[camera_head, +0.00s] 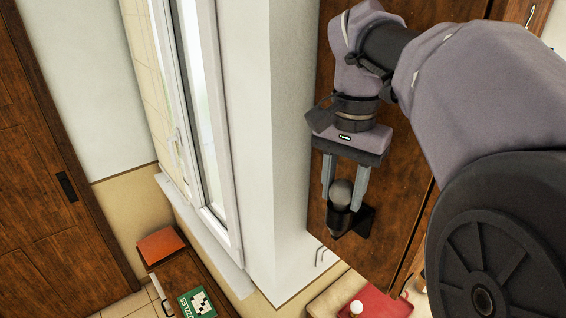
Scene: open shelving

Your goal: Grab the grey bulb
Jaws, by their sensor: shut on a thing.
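The grey bulb (341,193) is a rounded grey piece with a dark lower part, in front of the brown wooden surface. My gripper (345,190) comes down from above and is shut on the bulb, with one grey finger on each side of it. The dark lower part hangs below the fingertips, beside a black patch on the wood. I cannot tell whether that patch is a fixture or a shadow, or whether the bulb touches the wood.
A white wall edge and window (205,120) stand left of the gripper. A low wooden unit (180,277) at lower left holds an orange box (160,246) and a green puzzle book (197,303). A red thing (385,303) lies at the bottom.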

